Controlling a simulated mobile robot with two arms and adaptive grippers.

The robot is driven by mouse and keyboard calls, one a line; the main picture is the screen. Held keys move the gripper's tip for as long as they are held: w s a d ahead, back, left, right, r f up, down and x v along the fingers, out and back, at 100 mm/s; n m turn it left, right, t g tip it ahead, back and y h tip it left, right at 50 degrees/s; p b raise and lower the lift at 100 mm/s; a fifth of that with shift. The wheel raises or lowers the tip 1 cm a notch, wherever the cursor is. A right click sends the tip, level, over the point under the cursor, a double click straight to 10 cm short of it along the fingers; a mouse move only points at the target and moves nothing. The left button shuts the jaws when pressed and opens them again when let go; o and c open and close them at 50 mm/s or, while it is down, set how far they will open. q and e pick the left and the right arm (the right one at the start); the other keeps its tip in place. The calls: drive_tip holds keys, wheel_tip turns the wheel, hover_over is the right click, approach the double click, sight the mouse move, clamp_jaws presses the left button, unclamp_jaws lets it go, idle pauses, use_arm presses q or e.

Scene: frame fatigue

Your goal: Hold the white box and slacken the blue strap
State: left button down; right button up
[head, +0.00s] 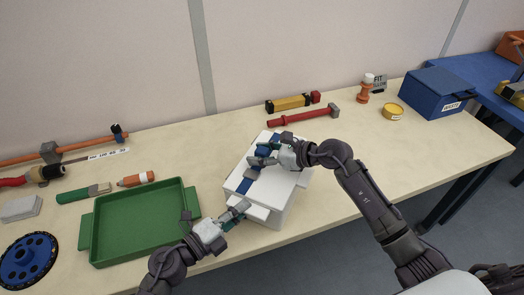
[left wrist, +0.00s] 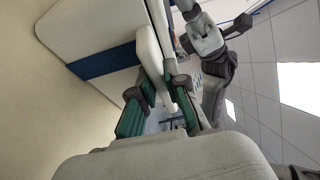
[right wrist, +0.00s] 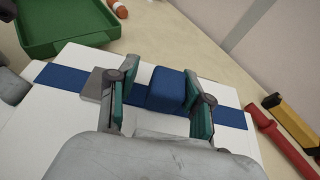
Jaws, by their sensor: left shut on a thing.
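The white box (head: 273,208) stands near the table's front edge. The blue strap (head: 243,186) runs across its top; in the right wrist view the strap (right wrist: 60,76) carries a grey plate (right wrist: 96,84) and a raised blue block (right wrist: 167,90). My left gripper (head: 233,214) is shut on a white ledge of the box (left wrist: 152,62) at its front left side. My right gripper (head: 265,157) is above the box top. Its fingers (right wrist: 162,104) are open, one on each side of the blue block; I cannot tell whether they touch it.
A green tray (head: 190,207) lies left of the box. A red hammer-like tool (head: 300,117) and a yellow-black tool (head: 290,103) lie behind it. A blue bin (head: 436,94) and a yellow tin (head: 391,111) are at the right. The table right of the box is clear.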

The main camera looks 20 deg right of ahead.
use_arm(q)
drive_tip(key=shift+s+f, duration=0.1)
drive_tip(key=shift+f, duration=0.3)
use_arm(e)
drive_tip(key=shift+d, duration=0.2)
use_arm(q)
drive_tip(key=shift+a, duration=0.1)
use_arm(e)
drive_tip(key=shift+s+d+r, duration=0.1)
drive_tip(key=shift+s+d, duration=0.05)
drive_tip(key=shift+d, duration=0.05)
drive_tip(key=v, duration=1.1)
drive_tip(key=shift+s+r, duration=0.1)
drive_tip(key=shift+s, duration=0.15)
use_arm(q)
drive_tip(key=c, duration=1.2)
unclamp_jaws()
use_arm(e)
drive_tip(key=shift+w, duration=0.1)
use_arm(q)
drive_tip(key=shift+o, duration=0.5)
drive_tip(key=shift+r, duration=0.15)
drive_tip(key=v, duration=1.2)
